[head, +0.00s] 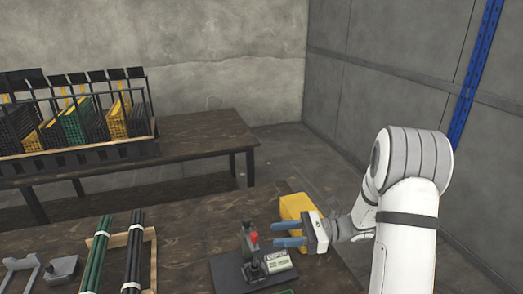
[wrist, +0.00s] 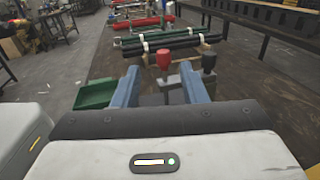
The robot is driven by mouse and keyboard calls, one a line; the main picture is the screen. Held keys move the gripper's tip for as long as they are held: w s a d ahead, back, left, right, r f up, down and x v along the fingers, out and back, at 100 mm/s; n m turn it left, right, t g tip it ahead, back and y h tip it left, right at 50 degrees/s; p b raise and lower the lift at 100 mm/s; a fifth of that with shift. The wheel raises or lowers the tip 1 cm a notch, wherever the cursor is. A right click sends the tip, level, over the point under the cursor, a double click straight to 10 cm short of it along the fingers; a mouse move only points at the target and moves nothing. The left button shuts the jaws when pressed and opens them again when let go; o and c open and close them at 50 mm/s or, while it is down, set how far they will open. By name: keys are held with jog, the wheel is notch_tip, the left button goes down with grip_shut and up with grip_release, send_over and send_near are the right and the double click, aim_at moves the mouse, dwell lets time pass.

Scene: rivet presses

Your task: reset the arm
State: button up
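My gripper (head: 276,235) has two blue fingers and is held over the near table, just right of a small dark press (head: 247,240) with a red knob. In the wrist view my gripper (wrist: 158,84) is open, with a clear gap between the fingers. The press's red knob (wrist: 163,58) shows beyond that gap, with a black knob (wrist: 209,62) beside it. Nothing is seen held. My white arm comes in from the right of the head view.
A yellow bin (head: 295,206) stands close behind my gripper. A green bin (wrist: 95,93) lies left of the fingers in the wrist view. Green and black rods (head: 100,252) lie on a rack (head: 153,262) at left. A back table (head: 200,128) carries a rack of baskets.

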jog(key=s+a+r+n+g+h+p, duration=0.1)
jog(key=s+r+n+g+h, duration=0.25)
jog(key=s+n+h, duration=0.75)
jog(key=s+d+r+n+t+h+p, duration=0.2)
jog(key=s+d+r+n+t+h, duration=0.3)
jog(key=s+d+n+t+h, duration=0.1)
jog(key=shift+s+d+r+t+h, duration=0.15)
jog(key=shift+s+d+t+h, duration=0.25)
jog(key=shift+s+d, duration=0.5)
